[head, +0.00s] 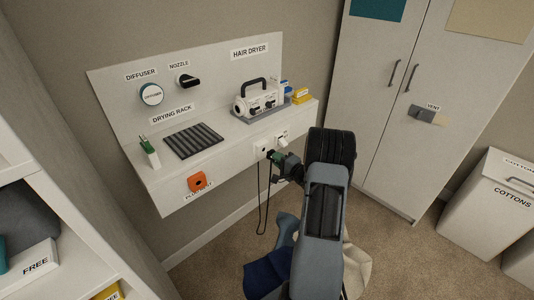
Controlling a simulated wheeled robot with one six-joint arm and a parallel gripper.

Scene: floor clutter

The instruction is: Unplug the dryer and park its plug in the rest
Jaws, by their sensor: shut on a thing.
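The hair dryer (262,101) is a white unit with a black handle, standing on a grey base on the wall shelf. The orange plug rest (197,181) is on the shelf's front face at the left. A white socket plate (262,149) is on the same face, further right. My gripper (276,158) is just in front of and below this plate, shut on the small dark plug, which is mostly hidden by the jaws. A black cord (262,205) hangs in a loop below it. I cannot tell whether the plug touches the socket.
A drying rack (193,140) and a green-topped item (149,150) are on the shelf, with a yellow box (301,96) at its right end. A cabinet (385,110) stands right, a cottons hamper (495,195) further right. Cloths (268,277) lie on the carpet beside my arm.

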